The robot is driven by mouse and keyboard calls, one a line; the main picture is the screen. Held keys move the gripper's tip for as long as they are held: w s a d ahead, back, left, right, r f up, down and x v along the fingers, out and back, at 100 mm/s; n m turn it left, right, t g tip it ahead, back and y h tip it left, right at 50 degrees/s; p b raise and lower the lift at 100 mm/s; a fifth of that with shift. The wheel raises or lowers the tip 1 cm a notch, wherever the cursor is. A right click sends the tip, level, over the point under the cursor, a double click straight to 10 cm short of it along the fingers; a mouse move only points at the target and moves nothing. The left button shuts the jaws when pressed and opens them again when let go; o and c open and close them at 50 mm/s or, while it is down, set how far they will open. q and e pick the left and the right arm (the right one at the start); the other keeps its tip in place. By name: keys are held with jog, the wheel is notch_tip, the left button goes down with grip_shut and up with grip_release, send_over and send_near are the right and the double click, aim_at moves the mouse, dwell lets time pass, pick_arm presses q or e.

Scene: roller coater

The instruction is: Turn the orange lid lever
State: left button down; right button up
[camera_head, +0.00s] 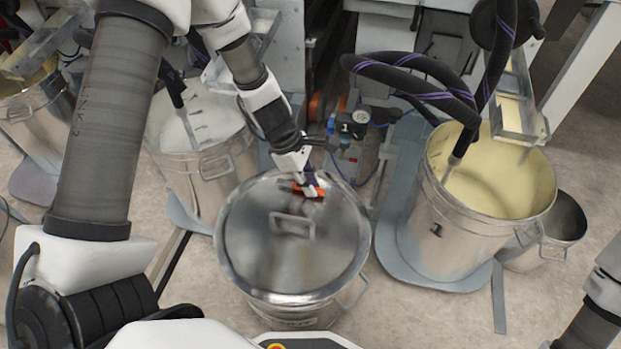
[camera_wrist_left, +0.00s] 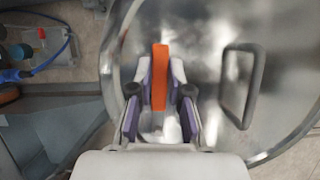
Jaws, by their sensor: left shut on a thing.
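The orange lid lever (camera_head: 318,191) sits near the far edge of the round metal lid (camera_head: 261,248) on a drum in the middle. My left gripper (camera_head: 308,187) reaches down onto it from above. In the left wrist view the orange lever (camera_wrist_left: 160,76) stands between the two purple-lined fingers of the left gripper (camera_wrist_left: 160,100), which are shut on it. The fingers hide part of the lever in the head view. The lid's handle (camera_head: 292,225) lies in front of the lever. At the lower right, part of my right arm shows, but its gripper is out of view.
An open drum of pale yellow liquid (camera_head: 436,215) stands at the right, with black hoses above it. A drum with whitish contents (camera_head: 212,178) stands at the left behind the lidded drum. A small box with blue tubing (camera_head: 347,160) lies behind the lid.

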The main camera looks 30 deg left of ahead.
aim_at(284, 210)
pick_arm(q)
jog(key=shift+s+r+m+p, duration=0.15)
jog(key=shift+s+m+p, duration=0.25)
jog(key=shift+m+p, duration=0.2)
jog(key=s+m+g+p, duration=0.1)
jog(key=m+p, duration=0.2)
jog(key=s+a+m+g+p, duration=0.1)
jog(key=s+m+p, duration=0.1)
jog(key=p, duration=0.1)
jog(key=s+m+g+p, duration=0.1)
jog(key=s+m+p, duration=0.1)
jog(key=m+p, duration=0.1)
jog(key=shift+a+m+g+y, duration=0.2)
jog(key=shift+m+g+y, duration=0.1)
jog(key=shift+y, duration=0.1)
jog(key=shift+s+a+m+g+y+p, duration=0.3)
jog(key=shift+s+a+m+g+p, duration=0.15)
jog(key=shift+m+p, duration=0.75)
jog(key=shift+s+a+m, duration=0.15)
jog(key=shift+a+m, duration=0.05)
jog(key=shift+m, duration=0.1)
jog(key=c, duration=1.1)
grip_release()
jog(key=shift+f, duration=0.2)
